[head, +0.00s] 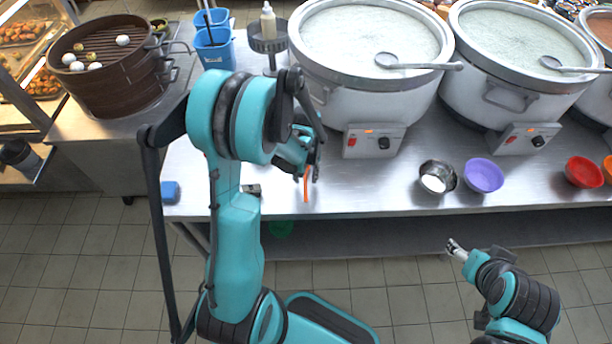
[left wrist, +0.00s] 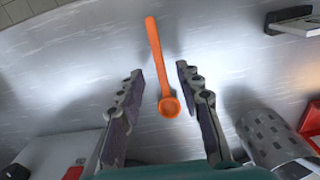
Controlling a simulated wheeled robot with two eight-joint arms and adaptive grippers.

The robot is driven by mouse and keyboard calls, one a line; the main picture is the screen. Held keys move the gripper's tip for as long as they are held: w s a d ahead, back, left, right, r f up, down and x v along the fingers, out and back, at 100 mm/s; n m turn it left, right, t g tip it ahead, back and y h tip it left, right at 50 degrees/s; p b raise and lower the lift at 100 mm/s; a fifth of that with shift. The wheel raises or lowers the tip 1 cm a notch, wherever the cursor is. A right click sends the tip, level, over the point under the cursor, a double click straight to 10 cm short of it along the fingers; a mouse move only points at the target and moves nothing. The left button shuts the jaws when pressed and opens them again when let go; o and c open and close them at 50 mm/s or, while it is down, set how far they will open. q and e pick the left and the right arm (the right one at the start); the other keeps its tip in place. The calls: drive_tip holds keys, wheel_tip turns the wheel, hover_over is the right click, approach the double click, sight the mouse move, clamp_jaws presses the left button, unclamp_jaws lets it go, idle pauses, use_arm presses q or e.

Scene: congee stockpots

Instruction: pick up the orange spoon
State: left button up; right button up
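The orange spoon (left wrist: 155,55) lies on the steel table (left wrist: 230,45) in the left wrist view, its round bowl toward me and its handle pointing away. In the head view a strip of the spoon (head: 306,186) shows beside my left gripper (head: 316,172). My left gripper is open, with one finger on each side of the spoon and a gap to both. The left wrist view shows the fingers (left wrist: 160,72) over the spoon; their height above the table is hard to judge. My right gripper (head: 454,247) hangs in front of the table, empty, its fingers too small to read.
White congee pots (head: 345,85) with control boxes stand behind. A dark bowl (head: 437,177), a purple bowl (head: 483,175) and a red bowl (head: 584,172) sit to the right. A perforated holder (head: 268,42) and blue containers (head: 213,47) stand at the back left. A blue block (head: 170,192) lies near the front edge.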

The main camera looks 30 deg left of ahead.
sight(305, 181)
use_arm(q)
wheel_tip(305, 181, down, 3)
drive_tip(key=shift+r+b, duration=0.1)
drive_tip(key=shift+b, duration=0.2)
clamp_jaws()
drive_tip(key=shift+r, duration=0.1)
